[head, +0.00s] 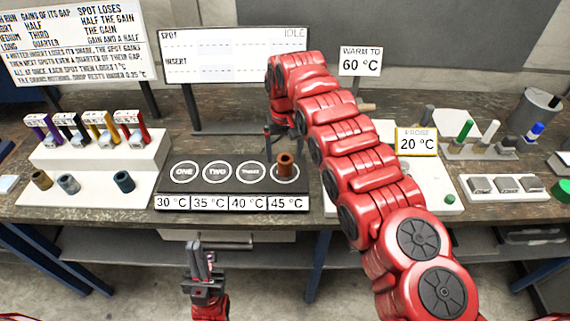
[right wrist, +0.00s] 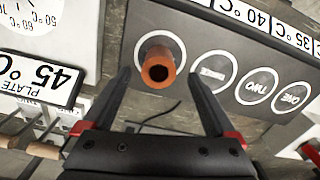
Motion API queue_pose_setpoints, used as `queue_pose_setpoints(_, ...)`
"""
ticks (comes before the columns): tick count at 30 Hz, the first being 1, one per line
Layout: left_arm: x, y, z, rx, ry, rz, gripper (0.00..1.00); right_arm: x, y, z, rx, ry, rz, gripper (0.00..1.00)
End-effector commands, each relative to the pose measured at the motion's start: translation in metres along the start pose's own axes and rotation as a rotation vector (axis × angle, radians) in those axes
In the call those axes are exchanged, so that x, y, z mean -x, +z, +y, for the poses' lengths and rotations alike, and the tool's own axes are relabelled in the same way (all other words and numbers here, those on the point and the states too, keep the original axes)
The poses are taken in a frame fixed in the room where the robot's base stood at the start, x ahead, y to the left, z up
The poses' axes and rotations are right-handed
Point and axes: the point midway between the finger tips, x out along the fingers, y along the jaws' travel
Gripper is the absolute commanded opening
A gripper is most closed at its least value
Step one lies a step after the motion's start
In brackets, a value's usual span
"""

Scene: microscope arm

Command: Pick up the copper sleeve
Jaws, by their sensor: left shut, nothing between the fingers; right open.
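The copper sleeve (head: 285,163) stands upright on the fourth ring of the black spot plate (head: 228,201), at its right end, above the 45 °C label. In the right wrist view the sleeve (right wrist: 160,69) shows its open end, between and beyond the two fingertips. My right gripper (right wrist: 160,80) is open and empty, with a finger to each side of the sleeve in that view; no contact is visible. In the head view the right gripper (head: 283,140) is partly hidden by its own red arm. My left gripper (head: 199,248) is shut and empty, in front of the bench.
A white stepped rack (head: 92,160) with colored inserts and several dark sleeves stands left of the plate. The other three rings are bare. A "WARM TO 60 °C" sign (head: 360,60), a probe sign (head: 416,142) and a pen rack (head: 480,150) stand to the right.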

Motion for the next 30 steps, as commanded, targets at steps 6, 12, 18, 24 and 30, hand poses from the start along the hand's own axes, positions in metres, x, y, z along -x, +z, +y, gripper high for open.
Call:
queue_pose_setpoints(6, -0.021, -0.004, -0.001, 0.000, 0.000, 0.001, 0.00, -0.031, 0.001, -0.001, 0.003, -0.001, -0.004, 0.92)
queue_pose_setpoints(12, -0.021, -0.004, -0.001, 0.000, 0.000, 0.000, 0.00, -0.044, 0.000, 0.001, 0.000, 0.001, -0.002, 0.92)
queue_pose_setpoints(18, -0.021, -0.004, -0.001, 0.000, 0.000, 0.000, 0.00, -0.043, 0.000, 0.001, 0.000, 0.001, -0.001, 0.75)
queue_pose_setpoints(24, -0.021, -0.004, -0.001, 0.000, 0.000, 0.000, 0.00, -0.043, 0.000, 0.001, 0.000, 0.001, -0.001, 0.39)
queue_pose_setpoints(30, -0.021, -0.004, -0.001, 0.000, 0.000, 0.000, 0.00, -0.043, 0.000, 0.001, 0.000, 0.001, -0.001, 0.03)
